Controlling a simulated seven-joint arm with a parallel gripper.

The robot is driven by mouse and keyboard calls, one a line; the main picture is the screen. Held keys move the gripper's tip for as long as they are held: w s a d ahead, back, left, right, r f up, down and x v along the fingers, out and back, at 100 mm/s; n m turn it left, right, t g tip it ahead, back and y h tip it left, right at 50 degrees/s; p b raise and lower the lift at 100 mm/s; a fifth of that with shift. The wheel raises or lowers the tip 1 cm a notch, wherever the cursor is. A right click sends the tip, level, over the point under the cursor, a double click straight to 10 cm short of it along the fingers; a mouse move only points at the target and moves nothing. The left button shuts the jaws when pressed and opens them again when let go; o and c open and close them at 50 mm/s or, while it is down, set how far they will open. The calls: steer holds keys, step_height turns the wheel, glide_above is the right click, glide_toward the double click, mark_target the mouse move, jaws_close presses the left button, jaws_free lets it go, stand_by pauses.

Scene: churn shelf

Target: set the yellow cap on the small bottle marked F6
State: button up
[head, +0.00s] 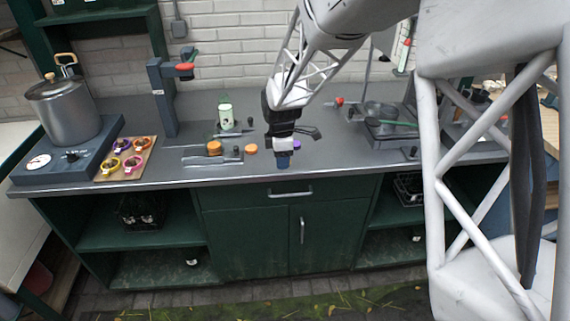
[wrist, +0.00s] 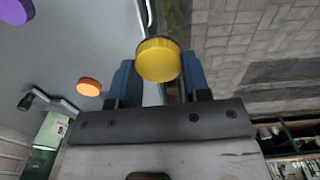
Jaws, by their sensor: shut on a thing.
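The yellow cap (wrist: 158,60) is held between the two blue fingers of my gripper (wrist: 158,72) in the wrist view, its round ribbed side towards the camera. In the head view my gripper (head: 283,161) hangs over the front part of the counter, left of the purple cap; the yellow cap cannot be made out there. No mark F6 can be read in either view. A pale green and white container (head: 226,117) stands at the back of the counter, left of my gripper; I cannot tell whether it is the bottle.
Orange caps (head: 252,149) and a purple cap (head: 296,145) lie on the counter (head: 345,160) near my gripper. Small dark clamp-like tools lie to the left. A metal pot (head: 63,108) and a board with coloured rings (head: 126,158) stand at far left. Pans (head: 382,112) are at right.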

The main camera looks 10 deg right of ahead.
steer(key=w+a+r, duration=0.5)
steer(key=w+a, duration=0.1)
steer(key=w, duration=0.4)
steer(key=w+a+r, duration=0.5)
steer(key=w+a, duration=0.1)
steer(key=w, duration=0.4)
steer(key=w+a+r, duration=0.5)
steer(key=w+a, duration=0.2)
steer(key=w, duration=0.3)
steer(key=shift+r+m, duration=0.3)
steer(key=shift+r, duration=0.1)
steer(key=shift+f, duration=0.1)
steer(key=shift+f, duration=1.9)
steer(key=shift+f, duration=0.2)
steer(key=shift+f, duration=0.4)
steer(key=shift+f, duration=0.7)
steer(key=o, duration=1)
steer(key=shift+c, duration=0.2)
